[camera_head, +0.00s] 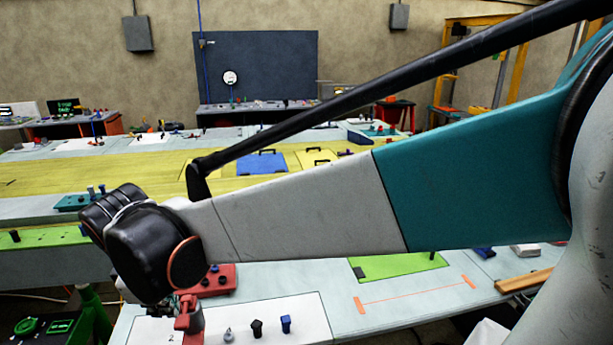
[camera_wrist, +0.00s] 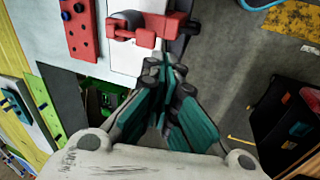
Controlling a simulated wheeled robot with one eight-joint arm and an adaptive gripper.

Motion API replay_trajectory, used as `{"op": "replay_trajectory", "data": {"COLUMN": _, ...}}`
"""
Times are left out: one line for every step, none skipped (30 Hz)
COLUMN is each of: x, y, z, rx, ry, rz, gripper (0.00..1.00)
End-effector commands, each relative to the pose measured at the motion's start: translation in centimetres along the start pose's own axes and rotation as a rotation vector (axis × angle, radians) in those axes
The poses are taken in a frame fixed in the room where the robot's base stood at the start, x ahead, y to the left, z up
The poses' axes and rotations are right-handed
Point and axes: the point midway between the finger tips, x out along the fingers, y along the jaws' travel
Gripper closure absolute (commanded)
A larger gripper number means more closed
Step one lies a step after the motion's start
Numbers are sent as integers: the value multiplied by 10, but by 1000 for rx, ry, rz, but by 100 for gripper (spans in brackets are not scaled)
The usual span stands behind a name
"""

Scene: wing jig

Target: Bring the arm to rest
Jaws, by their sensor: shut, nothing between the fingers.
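My arm crosses the head view from the right, with its black wrist joint low on the left over the near edge of the bench. My gripper (camera_wrist: 165,68) shows in the wrist view with its teal-padded fingers drawn together at the tips and nothing between them. Its fingers are mostly hidden behind the wrist in the head view. A red clamp (camera_wrist: 150,28) lies just beyond the fingertips in the wrist view; I cannot tell how far apart they are. The same clamp shows in the head view (camera_head: 188,314) below my wrist.
A red block with dark knobs (camera_wrist: 80,30) sits near the clamp. Small pegs, including a blue one (camera_head: 286,324), stand on the white panel. A long yellow wing surface (camera_head: 100,175) lies behind my arm. Grey floor (camera_wrist: 235,70) and a dark cart (camera_wrist: 290,125) lie right in the wrist view.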

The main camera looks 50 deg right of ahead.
Motion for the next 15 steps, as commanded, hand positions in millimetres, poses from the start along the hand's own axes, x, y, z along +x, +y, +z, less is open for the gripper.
{"op": "replay_trajectory", "data": {"x": 20, "y": -11, "z": 12, "rx": 44, "ry": 18, "rz": 5, "gripper": 100}}
{"op": "replay_trajectory", "data": {"x": 26, "y": -15, "z": 17, "rx": 75, "ry": 31, "rz": 10, "gripper": 100}}
{"op": "replay_trajectory", "data": {"x": 34, "y": -20, "z": 24, "rx": 117, "ry": 49, "rz": 14, "gripper": 100}}
{"op": "replay_trajectory", "data": {"x": 40, "y": -24, "z": 28, "rx": 149, "ry": 64, "rz": 18, "gripper": 100}}
{"op": "replay_trajectory", "data": {"x": 45, "y": -28, "z": 33, "rx": 182, "ry": 77, "rz": 20, "gripper": 100}}
{"op": "replay_trajectory", "data": {"x": 53, "y": -33, "z": 39, "rx": 224, "ry": 96, "rz": 24, "gripper": 100}}
{"op": "replay_trajectory", "data": {"x": 59, "y": -37, "z": 44, "rx": 256, "ry": 109, "rz": 27, "gripper": 100}}
{"op": "replay_trajectory", "data": {"x": 65, "y": -41, "z": 48, "rx": 287, "ry": 124, "rz": 30, "gripper": 100}}
{"op": "replay_trajectory", "data": {"x": 73, "y": -47, "z": 54, "rx": 330, "ry": 143, "rz": 32, "gripper": 100}}
{"op": "replay_trajectory", "data": {"x": 80, "y": -51, "z": 58, "rx": 361, "ry": 158, "rz": 34, "gripper": 100}}
{"op": "replay_trajectory", "data": {"x": 86, "y": -55, "z": 63, "rx": 394, "ry": 171, "rz": 36, "gripper": 100}}
{"op": "replay_trajectory", "data": {"x": 94, "y": -60, "z": 68, "rx": 437, "ry": 191, "rz": 38, "gripper": 100}}
{"op": "replay_trajectory", "data": {"x": 101, "y": -65, "z": 73, "rx": 469, "ry": 205, "rz": 39, "gripper": 100}}
{"op": "replay_trajectory", "data": {"x": 108, "y": -70, "z": 76, "rx": 500, "ry": 221, "rz": 40, "gripper": 100}}
{"op": "replay_trajectory", "data": {"x": 117, "y": -75, "z": 82, "rx": 543, "ry": 239, "rz": 41, "gripper": 100}}
